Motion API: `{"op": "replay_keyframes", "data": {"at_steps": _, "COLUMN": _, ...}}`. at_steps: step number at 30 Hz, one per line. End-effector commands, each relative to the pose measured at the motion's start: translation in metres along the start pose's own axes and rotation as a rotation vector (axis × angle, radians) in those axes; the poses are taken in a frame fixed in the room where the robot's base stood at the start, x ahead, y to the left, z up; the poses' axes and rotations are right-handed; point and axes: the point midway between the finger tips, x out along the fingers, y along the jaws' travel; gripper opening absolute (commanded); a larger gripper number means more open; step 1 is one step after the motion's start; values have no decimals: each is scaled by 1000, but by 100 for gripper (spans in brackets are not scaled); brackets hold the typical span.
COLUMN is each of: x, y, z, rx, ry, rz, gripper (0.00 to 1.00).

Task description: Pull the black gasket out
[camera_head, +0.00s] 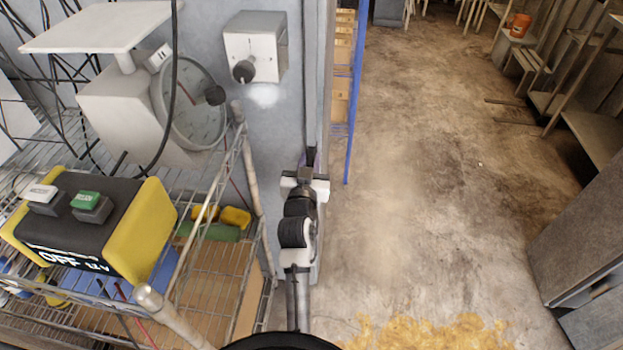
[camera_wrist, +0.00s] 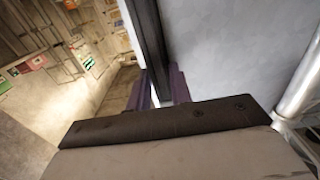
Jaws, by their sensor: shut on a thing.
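The black gasket (camera_head: 310,110) is a dark upright strip along the edge of the grey wall panel in the head view. In the wrist view the gasket (camera_wrist: 149,42) runs down from the top edge to between two purple fingers. My gripper (camera_head: 310,160) is at the strip's lower visible part, beside the panel edge. In the wrist view my gripper (camera_wrist: 160,88) is shut on the gasket, with one finger on each side. The strip's lower end is hidden by the gripper and wrist.
A wire shelf (camera_head: 225,285) stands close on the left, with a yellow-black switch box (camera_head: 90,222) and a dial scale (camera_head: 125,110). A blue post (camera_head: 356,95) rises just right of the panel. The concrete floor (camera_head: 430,190) to the right is mostly open. A grey cabinet (camera_head: 585,240) stands far right.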

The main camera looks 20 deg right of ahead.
Motion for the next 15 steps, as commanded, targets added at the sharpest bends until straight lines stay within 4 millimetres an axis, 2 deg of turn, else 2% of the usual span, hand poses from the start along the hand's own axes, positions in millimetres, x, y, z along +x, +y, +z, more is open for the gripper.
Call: {"op": "replay_keyframes", "data": {"at_steps": 15, "x": -5, "y": 1, "z": 0, "rx": -1, "ry": 1, "rz": 1, "gripper": 0}}
